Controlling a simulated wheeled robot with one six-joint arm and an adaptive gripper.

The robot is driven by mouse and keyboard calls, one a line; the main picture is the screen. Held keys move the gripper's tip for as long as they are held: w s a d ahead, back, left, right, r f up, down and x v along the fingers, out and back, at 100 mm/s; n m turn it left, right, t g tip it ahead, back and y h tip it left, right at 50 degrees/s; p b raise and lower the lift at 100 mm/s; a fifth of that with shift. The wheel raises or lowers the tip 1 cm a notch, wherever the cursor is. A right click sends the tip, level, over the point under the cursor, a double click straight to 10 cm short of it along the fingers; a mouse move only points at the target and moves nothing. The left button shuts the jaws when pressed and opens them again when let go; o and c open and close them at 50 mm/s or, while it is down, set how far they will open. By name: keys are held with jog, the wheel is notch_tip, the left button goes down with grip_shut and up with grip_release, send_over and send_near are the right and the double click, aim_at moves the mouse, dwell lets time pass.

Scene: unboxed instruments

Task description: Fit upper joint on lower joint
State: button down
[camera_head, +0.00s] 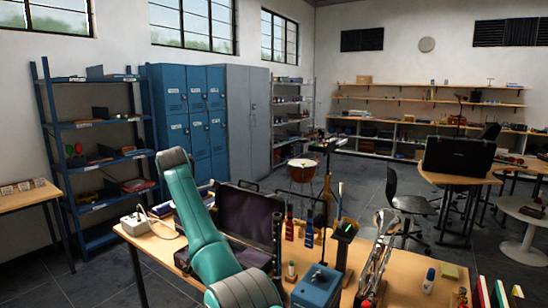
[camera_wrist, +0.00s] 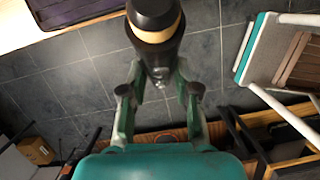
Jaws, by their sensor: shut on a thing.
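In the wrist view my gripper (camera_wrist: 157,95) is shut on a dark, round-bodied piece (camera_wrist: 154,50) with a tan band near its upper end; it looks like the upper joint. The piece points away from the gripper, over the tiled floor. The gripper itself is not clear in the head view, where my teal arm covers part of the workbench. I cannot single out the lower joint with certainty. An open dark case with purple lining (camera_head: 246,214) stands on the workbench (camera_head: 160,246) behind my arm.
On the bench, right of my arm, are slim bottles (camera_head: 289,224), a black upright device with a green light (camera_head: 344,231), a blue box (camera_head: 318,287) and a silvery keyed instrument (camera_head: 378,255). A grey adapter (camera_head: 135,223) lies left.

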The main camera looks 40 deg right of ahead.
jog(key=s+d+r+n+t+h, duration=0.2)
jog(key=s+d+r+h, duration=0.1)
jog(key=d+r, duration=0.75)
jog(key=s+d+r+n+t+h, duration=0.1)
jog(key=s+d+r+t+h, duration=0.15)
jog(key=d+r, duration=0.85)
notch_tip(320, 180, down, 6)
jog(key=d, duration=0.1)
jog(key=shift+s+f+g, duration=0.15)
jog(key=shift+s+g, duration=0.3)
jog(key=shift+m+g+h, duration=0.25)
jog(key=shift+m+g, duration=0.15)
jog(key=shift+g, duration=0.1)
jog(key=shift+f, duration=1.55)
dwell(1.3)
jog(key=c, duration=0.8)
grip_release()
jog(key=shift+o, duration=0.2)
jog(key=shift+r, duration=0.1)
